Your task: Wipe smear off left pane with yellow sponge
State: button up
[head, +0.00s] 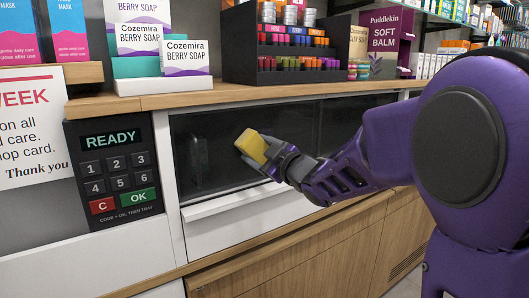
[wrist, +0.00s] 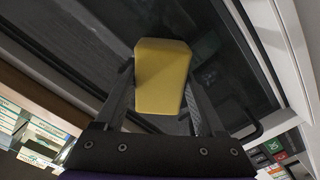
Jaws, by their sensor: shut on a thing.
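The yellow sponge (head: 252,145) is held between the fingers of my gripper (head: 266,152), in front of the left dark glass pane (head: 212,130). In the wrist view the sponge (wrist: 162,75) sits between both fingers, with the pane (wrist: 85,35) behind it. I cannot tell whether the sponge touches the glass. A faint greyish smear (head: 197,155) shows on the pane, left of the sponge. My gripper and arm hide part of the pane's right side.
A keypad (head: 112,170) reading READY is left of the pane. A white ledge (head: 235,203) runs below it. The wooden counter (head: 215,96) above carries soap boxes (head: 185,58) and a black display rack (head: 285,45). A second pane (head: 345,115) lies to the right, partly behind my arm.

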jog(key=shift+s+a, duration=0.55)
jog(key=shift+a, duration=0.3)
jog(key=w+d+p, duration=0.3)
jog(key=w+d, duration=0.4)
jog(key=d, duration=0.3)
jog(key=shift+s+a+f+b, duration=0.1)
jog(key=shift+s+a+b, duration=0.8)
jog(key=shift+a, duration=0.45)
jog(key=shift+s+a+b, duration=0.55)
jog(key=shift+s+a, duration=0.5)
jog(key=shift+a, duration=0.3)
jog(key=shift+s+a, duration=0.35)
jog(key=shift+a, duration=0.25)
jog(key=shift+s+a, duration=0.35)
jog(key=shift+a, duration=0.2)
jog(key=shift+s+a, duration=0.85)
jog(key=shift+a, duration=0.3)
jog(key=shift+v, duration=3)
